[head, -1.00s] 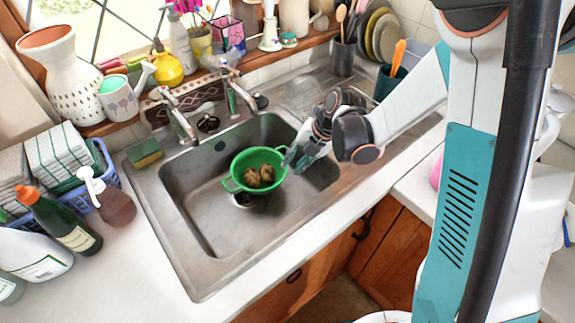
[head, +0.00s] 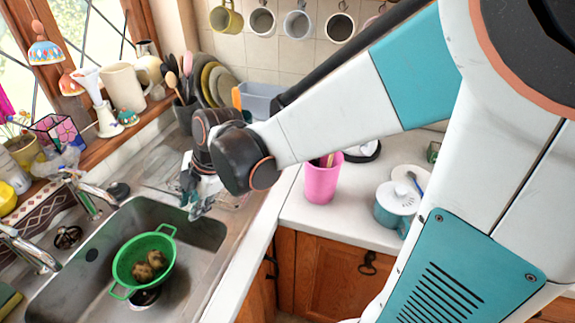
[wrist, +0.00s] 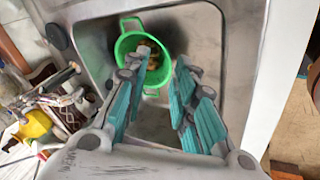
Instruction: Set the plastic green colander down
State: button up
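The green plastic colander (head: 124,272) sits in the metal sink basin, with a few brown, potato-like lumps (head: 150,266) inside it. It also shows in the wrist view (wrist: 124,46), beyond my fingertips. My gripper (head: 194,200) hangs over the right end of the sink, up and to the right of the colander and apart from it. In the wrist view my gripper (wrist: 158,75) has its teal fingers spread with nothing between them.
The sink (head: 205,262) has bare basin floor around the colander. Taps (head: 90,190) stand along its window side. A pink cup (head: 321,180) and a lidded blue-and-white pot (head: 396,205) stand on the right counter. Utensils and plates stand behind my gripper.

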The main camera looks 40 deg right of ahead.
jog(key=s+d+r+m+t+h, duration=0.1)
jog(key=s+d+r+m, duration=0.2)
jog(key=s+m, duration=0.4)
jog(key=s+d+r+m+t+h, duration=0.2)
jog(key=s+d+r+m, duration=0.2)
jog(key=m, duration=0.9)
jog(key=s+r, duration=0.1)
jog(key=s, duration=0.2)
